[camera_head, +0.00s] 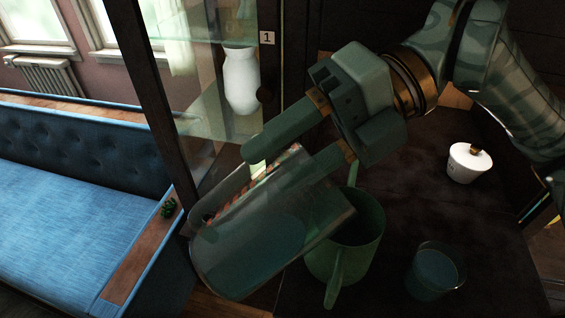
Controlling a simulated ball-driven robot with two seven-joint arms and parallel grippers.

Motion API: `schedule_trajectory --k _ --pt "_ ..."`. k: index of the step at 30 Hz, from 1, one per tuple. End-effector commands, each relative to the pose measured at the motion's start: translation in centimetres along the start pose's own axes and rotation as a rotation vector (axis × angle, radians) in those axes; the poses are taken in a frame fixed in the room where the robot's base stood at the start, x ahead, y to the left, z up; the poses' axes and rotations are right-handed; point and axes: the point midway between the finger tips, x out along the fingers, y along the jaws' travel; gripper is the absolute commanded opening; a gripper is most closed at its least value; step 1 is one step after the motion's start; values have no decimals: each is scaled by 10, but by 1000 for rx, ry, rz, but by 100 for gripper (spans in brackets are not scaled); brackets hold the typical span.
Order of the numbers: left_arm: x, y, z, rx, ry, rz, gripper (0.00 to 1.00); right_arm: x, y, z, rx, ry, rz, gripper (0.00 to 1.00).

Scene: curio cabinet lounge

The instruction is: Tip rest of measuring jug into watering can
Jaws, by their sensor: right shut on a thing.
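My right gripper (266,170) is shut on the measuring jug (262,238), a clear, see-through vessel with reddish markings near the fingers. The jug is tilted and held up in front of the cabinet's side. In the camera_head view its right end overlaps the left rim of the green watering can (357,245). I cannot tell whether they touch. The watering can stands upright on the dark surface, with its open top partly visible. The jug hides part of its left side. The amount of liquid in the jug is unclear. My left gripper is not in view.
A glass of bluish liquid (435,271) stands right of the can. A white vase (240,82) stands behind cabinet glass. A blue sofa (70,215) is at left.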

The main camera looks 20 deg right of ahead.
Motion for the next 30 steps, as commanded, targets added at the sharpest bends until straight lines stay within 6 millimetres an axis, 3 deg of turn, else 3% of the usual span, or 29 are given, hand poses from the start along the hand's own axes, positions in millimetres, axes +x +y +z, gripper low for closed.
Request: schedule_trajectory --k 20,30 --pt "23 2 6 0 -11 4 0 -18 0 3 19 -1 136 0" --pt "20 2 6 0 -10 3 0 -19 2 2 17 -1 133 0"
